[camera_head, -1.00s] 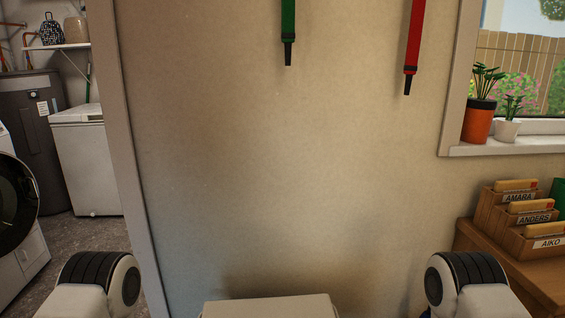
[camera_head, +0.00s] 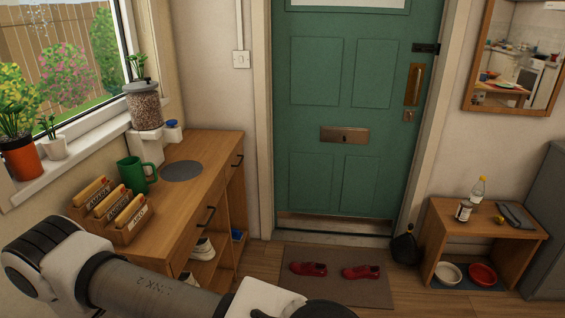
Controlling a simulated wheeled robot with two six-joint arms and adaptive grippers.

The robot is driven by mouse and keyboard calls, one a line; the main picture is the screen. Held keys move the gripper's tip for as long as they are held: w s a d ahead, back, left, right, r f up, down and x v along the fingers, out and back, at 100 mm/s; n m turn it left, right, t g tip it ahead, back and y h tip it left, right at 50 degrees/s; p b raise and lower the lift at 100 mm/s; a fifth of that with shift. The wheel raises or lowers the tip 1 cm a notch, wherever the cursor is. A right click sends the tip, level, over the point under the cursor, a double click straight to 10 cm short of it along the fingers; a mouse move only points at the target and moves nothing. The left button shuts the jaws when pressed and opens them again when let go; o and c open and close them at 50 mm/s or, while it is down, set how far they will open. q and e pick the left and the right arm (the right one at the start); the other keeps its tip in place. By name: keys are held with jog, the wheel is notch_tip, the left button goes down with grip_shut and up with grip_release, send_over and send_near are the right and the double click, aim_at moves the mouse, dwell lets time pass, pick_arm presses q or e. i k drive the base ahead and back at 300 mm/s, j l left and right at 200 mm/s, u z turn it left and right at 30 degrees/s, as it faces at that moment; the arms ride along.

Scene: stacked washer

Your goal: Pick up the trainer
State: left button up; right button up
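A white trainer (camera_head: 202,248) stands on the lower open shelf of the wooden cabinet, left of the door. A second pale shoe (camera_head: 186,277) shows in front of it, partly hidden by my arm. A blue item (camera_head: 237,235) sits deeper in the same open part. My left arm crosses the bottom left of the view, in front of the cabinet. Neither gripper's fingers show.
Two red shoes (camera_head: 308,268) lie on the doormat (camera_head: 335,291) before the green door (camera_head: 345,120). A card rack (camera_head: 112,212), green mug (camera_head: 134,174) and jar dispenser (camera_head: 146,107) stand on the wooden cabinet (camera_head: 207,151). A low bench (camera_head: 460,229) is at right.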

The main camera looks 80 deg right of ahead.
aim_at(365, 271)
jog(key=z, duration=3.15)
